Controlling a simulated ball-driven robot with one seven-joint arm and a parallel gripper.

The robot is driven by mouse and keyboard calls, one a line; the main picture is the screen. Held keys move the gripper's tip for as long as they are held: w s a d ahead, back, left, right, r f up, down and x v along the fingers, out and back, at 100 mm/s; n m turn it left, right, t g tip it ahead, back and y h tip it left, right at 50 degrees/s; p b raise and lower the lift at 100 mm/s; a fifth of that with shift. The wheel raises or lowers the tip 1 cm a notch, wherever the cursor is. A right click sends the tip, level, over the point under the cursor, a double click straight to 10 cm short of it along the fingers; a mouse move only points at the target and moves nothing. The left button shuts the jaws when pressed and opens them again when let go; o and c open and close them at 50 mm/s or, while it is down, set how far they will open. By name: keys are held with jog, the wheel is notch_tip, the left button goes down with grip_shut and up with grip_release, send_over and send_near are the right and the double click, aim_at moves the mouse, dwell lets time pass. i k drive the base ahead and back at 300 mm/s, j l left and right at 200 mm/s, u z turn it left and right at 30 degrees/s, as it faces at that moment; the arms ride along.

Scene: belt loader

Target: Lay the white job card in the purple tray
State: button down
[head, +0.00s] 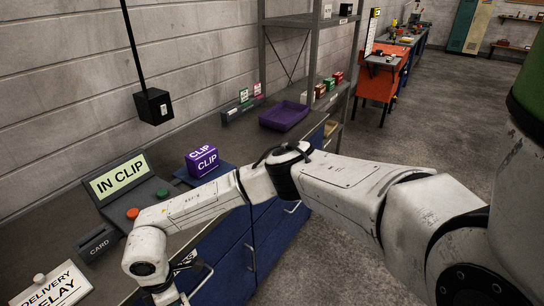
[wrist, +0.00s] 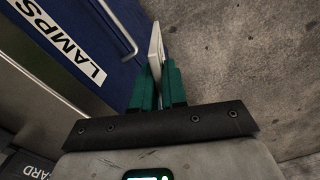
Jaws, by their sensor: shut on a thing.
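The purple tray (head: 284,116) sits on the dark bench at the back, below the shelf rack, and looks empty. My gripper (wrist: 158,72) has green fingers shut on a thin white card (wrist: 156,42), seen nearly edge-on in the wrist view. The card sticks out past the fingertips, and its printed face cannot be read. In the head view my gripper is at the bottom edge, mostly cut off, in front of the bench's blue drawers. The card cannot be made out there. The tray is far from my gripper and out of the wrist view.
On the bench stand an IN CLIP sign box (head: 120,182) with red and green buttons, a purple CLIP block (head: 202,160), a CARD slot box (head: 98,242) and a DELIVERY sign (head: 55,287). A blue LAMPS drawer (wrist: 103,72) is close to my gripper. Open floor (wrist: 255,60) lies right.

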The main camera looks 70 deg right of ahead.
aim_at(285, 115)
jog(key=k+l+z, duration=0.15)
jog(key=l, duration=0.55)
jog(key=k+l+z, duration=0.1)
jog(key=l, duration=0.6)
jog(key=k+l+z, duration=0.15)
jog(key=l, duration=0.6)
